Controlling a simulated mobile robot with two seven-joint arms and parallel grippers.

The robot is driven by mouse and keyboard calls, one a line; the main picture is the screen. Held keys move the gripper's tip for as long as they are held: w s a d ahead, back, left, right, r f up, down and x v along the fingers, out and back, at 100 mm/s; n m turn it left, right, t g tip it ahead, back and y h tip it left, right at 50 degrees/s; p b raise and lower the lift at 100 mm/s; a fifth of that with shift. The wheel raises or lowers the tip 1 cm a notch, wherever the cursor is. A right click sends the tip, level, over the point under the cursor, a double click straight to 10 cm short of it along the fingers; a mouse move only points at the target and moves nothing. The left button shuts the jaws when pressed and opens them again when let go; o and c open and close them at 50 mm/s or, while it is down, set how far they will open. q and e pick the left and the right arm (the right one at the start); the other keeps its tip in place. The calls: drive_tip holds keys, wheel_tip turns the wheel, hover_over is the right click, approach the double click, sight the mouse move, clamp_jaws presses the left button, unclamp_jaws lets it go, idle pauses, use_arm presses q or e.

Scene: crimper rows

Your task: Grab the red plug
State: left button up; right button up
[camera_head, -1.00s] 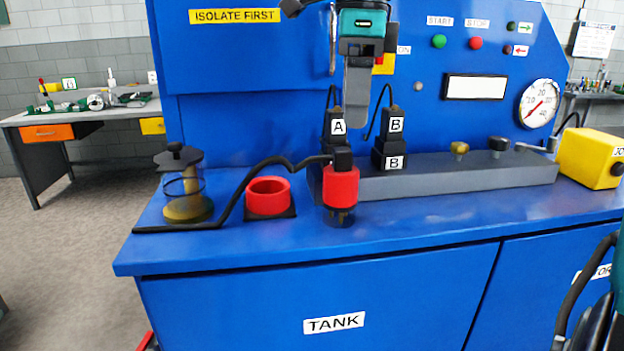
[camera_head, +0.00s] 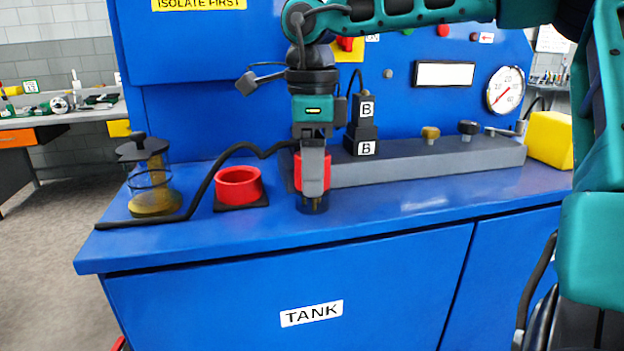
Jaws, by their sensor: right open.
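The red plug (camera_head: 298,172) stands upright at the front of the blue bench, by the left end of the grey block. A black cable runs to its top, and its dark lower end shows beneath the gripper. My right gripper (camera_head: 314,188) comes down from above, with its grey finger part in front of the plug's middle. Red shows on both sides of it. The jaws are open; whether the plug lies between the fingers is hidden. My left gripper is not in view.
A red ring holder (camera_head: 239,194) on a dark base and a glass jar (camera_head: 150,180) stand to the left. The grey block (camera_head: 400,163) carries a black connector marked B (camera_head: 362,135) and knobs. A yellow box (camera_head: 549,138) is at right. The front bench strip is clear.

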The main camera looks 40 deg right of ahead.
drive_tip(key=shift+f, duration=0.25)
drive_tip(key=shift+c, duration=0.5)
drive_tip(key=c, duration=0.9)
drive_tip(key=shift+r, duration=0.1)
